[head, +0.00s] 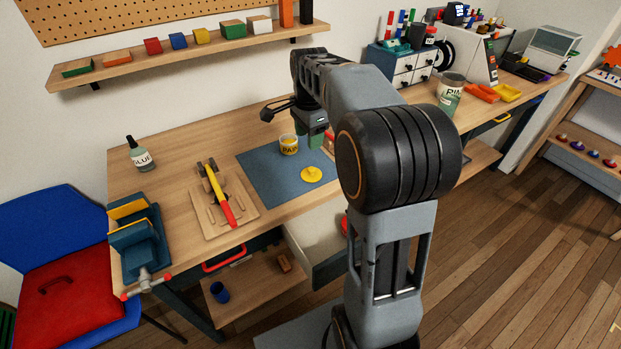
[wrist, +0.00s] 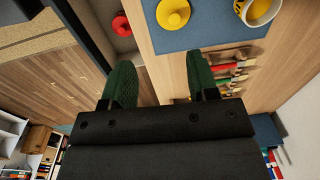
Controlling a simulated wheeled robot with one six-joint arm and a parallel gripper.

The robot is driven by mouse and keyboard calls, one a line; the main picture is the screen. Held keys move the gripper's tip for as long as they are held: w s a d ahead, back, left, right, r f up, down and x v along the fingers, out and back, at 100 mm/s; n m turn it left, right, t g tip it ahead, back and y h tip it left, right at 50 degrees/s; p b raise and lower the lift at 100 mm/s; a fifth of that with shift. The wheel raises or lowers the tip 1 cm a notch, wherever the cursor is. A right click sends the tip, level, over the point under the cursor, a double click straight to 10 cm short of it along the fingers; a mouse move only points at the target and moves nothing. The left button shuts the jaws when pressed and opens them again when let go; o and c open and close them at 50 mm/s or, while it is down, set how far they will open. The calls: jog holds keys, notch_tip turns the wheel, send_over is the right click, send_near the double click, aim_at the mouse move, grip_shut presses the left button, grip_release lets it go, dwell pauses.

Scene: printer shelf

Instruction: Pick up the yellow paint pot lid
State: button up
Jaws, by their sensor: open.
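The yellow paint pot lid (head: 312,174) lies flat with its knob up on the blue mat (head: 262,178). The lid also shows at the top of the wrist view (wrist: 173,13).
A red round object (wrist: 121,25) sits in the open drawer (head: 318,240) below the bench front. A hammer (head: 215,190) lies on a wooden board left of the mat. A glue bottle (head: 138,155) and a blue vise (head: 137,240) are further left.

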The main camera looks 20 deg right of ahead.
jog(key=w+d+f+m, duration=0.2)
jog(key=w+f+m, duration=0.1)
jog(key=b, duration=0.1)
send_over(311, 169)
jog(key=shift+m+g, duration=0.3)
jog(key=shift+m, duration=0.1)
notch_tip(311, 169, down, 6)
jog(key=shift+d, duration=0.15)
jog(key=shift+f, duration=3.25)
jog(key=shift+c, duration=0.2)
jog(key=c, duration=1)
jog(key=shift+o, duration=0.2)
jog(key=shift+r, duration=0.15)
